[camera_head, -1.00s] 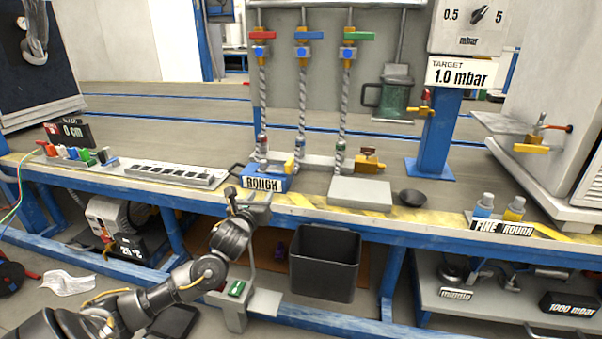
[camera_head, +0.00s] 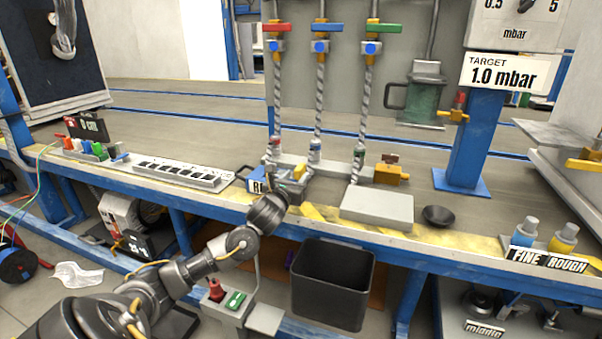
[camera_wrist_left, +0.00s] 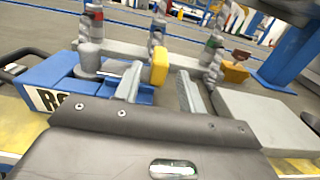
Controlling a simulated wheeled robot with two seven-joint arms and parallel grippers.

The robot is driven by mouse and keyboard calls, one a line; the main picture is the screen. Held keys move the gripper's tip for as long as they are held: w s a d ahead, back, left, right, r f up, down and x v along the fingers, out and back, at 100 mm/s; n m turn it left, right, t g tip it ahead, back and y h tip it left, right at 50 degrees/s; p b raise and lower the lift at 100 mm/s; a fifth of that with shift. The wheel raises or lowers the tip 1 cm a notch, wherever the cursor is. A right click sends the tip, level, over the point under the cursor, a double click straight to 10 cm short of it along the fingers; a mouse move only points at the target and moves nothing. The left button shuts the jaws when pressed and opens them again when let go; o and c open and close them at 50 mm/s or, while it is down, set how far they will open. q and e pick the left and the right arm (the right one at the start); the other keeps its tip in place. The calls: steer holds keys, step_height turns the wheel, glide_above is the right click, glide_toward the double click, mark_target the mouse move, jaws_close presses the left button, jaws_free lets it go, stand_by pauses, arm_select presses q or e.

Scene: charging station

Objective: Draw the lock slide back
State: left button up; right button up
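A blue box labelled ROUGH (camera_head: 256,186) stands at the bench's front edge, partly hidden by my left gripper (camera_head: 291,186). In the left wrist view the box (camera_wrist_left: 62,92) carries a grey hose coupling (camera_wrist_left: 90,58) with a thin metal rod. A small yellow block (camera_wrist_left: 160,66), which may be the lock slide's handle, stands beside the rod. My left gripper (camera_wrist_left: 160,78) is open, its two fingers apart. The yellow block appears in or just beyond the gap, nearer the left finger; I cannot tell whether they touch. My right gripper is not in view.
Three braided hoses hang behind the gripper. A brass block (camera_head: 391,174) and a light grey plate (camera_head: 377,205) lie to the right, with a dark bowl (camera_head: 438,216) beyond. A power strip (camera_head: 180,174) lies left. A black bin (camera_head: 332,283) stands below the bench edge.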

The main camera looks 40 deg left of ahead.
mark_target(301, 169)
arm_select(q)
steer(key=b+x, duration=0.1)
steer(key=x, duration=0.4)
steer(key=shift+w+a, duration=0.25)
steer(key=shift+w, duration=0.05)
steer(key=shift+c, duration=0.3)
jaws_close()
